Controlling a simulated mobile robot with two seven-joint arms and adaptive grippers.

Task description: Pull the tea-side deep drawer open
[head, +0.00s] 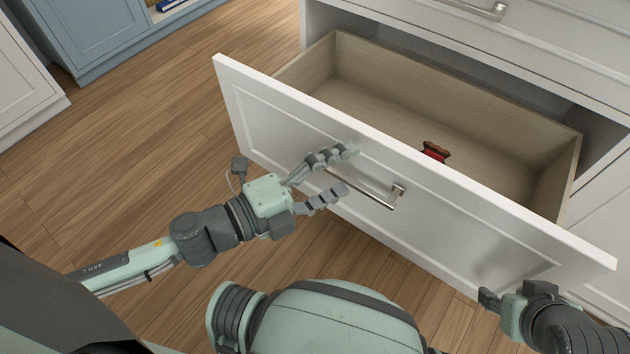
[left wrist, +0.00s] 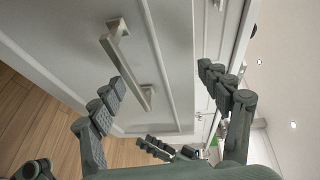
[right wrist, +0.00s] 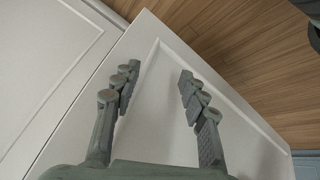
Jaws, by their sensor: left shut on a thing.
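The deep drawer is pulled well out of the white cabinet. Its white front (head: 450,215) faces me, and its wooden inside shows (head: 480,110). A metal bar handle (head: 372,193) sits on the front and also shows in the left wrist view (left wrist: 130,65).
A small dark red object (head: 435,152) lies inside the drawer. Another drawer with a metal handle (head: 485,9) is above. A blue cabinet (head: 100,35) stands at the far left. The wooden floor (head: 130,130) left of the drawer is clear.

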